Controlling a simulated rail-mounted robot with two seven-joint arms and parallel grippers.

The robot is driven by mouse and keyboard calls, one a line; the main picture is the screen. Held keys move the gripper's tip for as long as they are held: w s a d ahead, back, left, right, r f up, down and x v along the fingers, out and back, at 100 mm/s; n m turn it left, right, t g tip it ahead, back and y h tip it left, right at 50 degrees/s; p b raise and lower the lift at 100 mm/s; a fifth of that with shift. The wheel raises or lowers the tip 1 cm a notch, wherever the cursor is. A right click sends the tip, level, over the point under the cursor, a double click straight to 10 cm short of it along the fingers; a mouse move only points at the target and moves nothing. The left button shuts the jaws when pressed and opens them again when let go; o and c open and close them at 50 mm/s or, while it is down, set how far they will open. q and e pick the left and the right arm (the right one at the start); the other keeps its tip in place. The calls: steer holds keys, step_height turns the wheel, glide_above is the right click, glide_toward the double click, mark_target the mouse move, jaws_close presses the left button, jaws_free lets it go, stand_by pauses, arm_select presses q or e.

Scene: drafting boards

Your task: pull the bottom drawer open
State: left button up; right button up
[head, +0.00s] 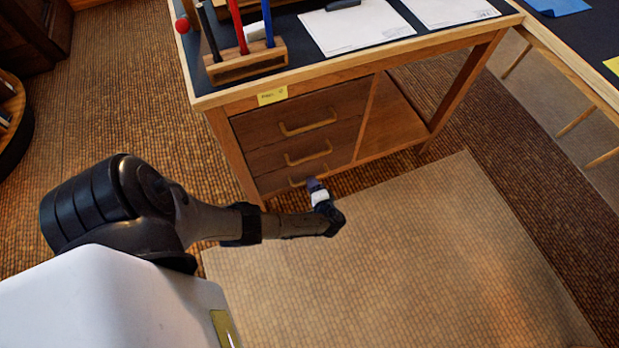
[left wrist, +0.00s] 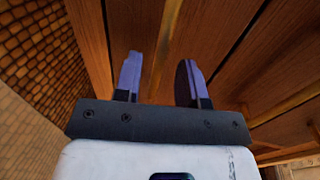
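The wooden desk's bottom drawer (head: 282,184) looks shut, level with the drawers above it. Its tan bar handle (head: 296,182) is partly hidden behind my left gripper (head: 316,186). In the left wrist view, the two purple fingers of my left gripper (left wrist: 158,80) are spread apart and point at the drawer front. A light wooden bar, which looks like the bottom handle (left wrist: 166,42), runs between them with gaps at both sides. I cannot tell how deep the fingers reach around it. My right gripper is in neither view.
The middle drawer (head: 275,157) and top drawer (head: 270,125) above are shut, each with a bar handle. An open bay is right of the drawers. The desk top holds a pen block (head: 245,65) and paper sheets (head: 355,25). The pale mat (head: 430,240) in front is clear.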

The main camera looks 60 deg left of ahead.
arm_select(q)
steer(key=shift+b+x, duration=0.4)
steer(key=shift+x, duration=1.05)
jaws_close()
